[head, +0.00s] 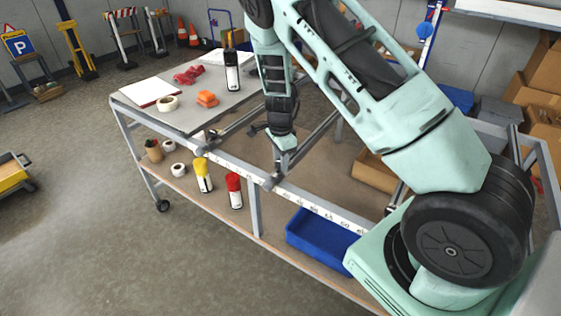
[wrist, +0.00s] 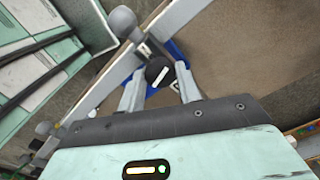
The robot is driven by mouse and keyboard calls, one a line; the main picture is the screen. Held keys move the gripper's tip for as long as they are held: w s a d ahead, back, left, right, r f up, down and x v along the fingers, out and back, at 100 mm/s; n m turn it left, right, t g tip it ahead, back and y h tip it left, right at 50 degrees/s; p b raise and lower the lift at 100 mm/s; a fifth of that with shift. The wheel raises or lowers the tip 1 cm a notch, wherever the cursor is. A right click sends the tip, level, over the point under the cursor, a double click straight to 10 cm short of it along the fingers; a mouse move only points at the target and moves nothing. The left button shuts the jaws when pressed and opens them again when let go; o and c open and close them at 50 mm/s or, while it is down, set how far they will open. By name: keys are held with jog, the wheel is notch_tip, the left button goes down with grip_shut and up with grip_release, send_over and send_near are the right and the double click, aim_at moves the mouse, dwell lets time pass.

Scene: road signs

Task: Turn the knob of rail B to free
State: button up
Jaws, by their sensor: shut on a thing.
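In the wrist view, a round black knob (wrist: 158,70) with a white pointer line sits between the two grey fingers of my gripper (wrist: 160,82). The fingers are shut on the knob from both sides. The white line runs slantwise, from lower left to upper right. In the head view my gripper (head: 284,164) points down at a rail (head: 308,150) with a rounded grey end near the table's front edge; the knob is hidden there. A second rail (head: 232,123) lies to the left. I cannot read letters that tell which is rail B.
The front beam (head: 325,208) carries small marks. On the grey tabletop (head: 215,97) stand a black-and-white bottle (head: 232,72), orange blocks (head: 207,98) and a tape roll (head: 167,103). The lower shelf holds a yellow bottle (head: 203,175), a red-capped bottle (head: 234,190) and a blue bin (head: 318,238).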

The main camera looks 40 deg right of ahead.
jog(key=n+b, duration=0.3)
jog(key=n, duration=0.4)
jog(key=shift+f, duration=0.1)
jog(key=n+b, duration=0.2)
jog(key=n, duration=0.2)
jog(key=shift+n+b, duration=0.65)
jog(key=shift+n, duration=1.15)
jog(key=o, duration=1)
jog(key=shift+r, duration=0.2)
notch_tip(320, 180, up, 17)
jog(key=b, duration=0.3)
jog(key=shift+r, duration=0.1)
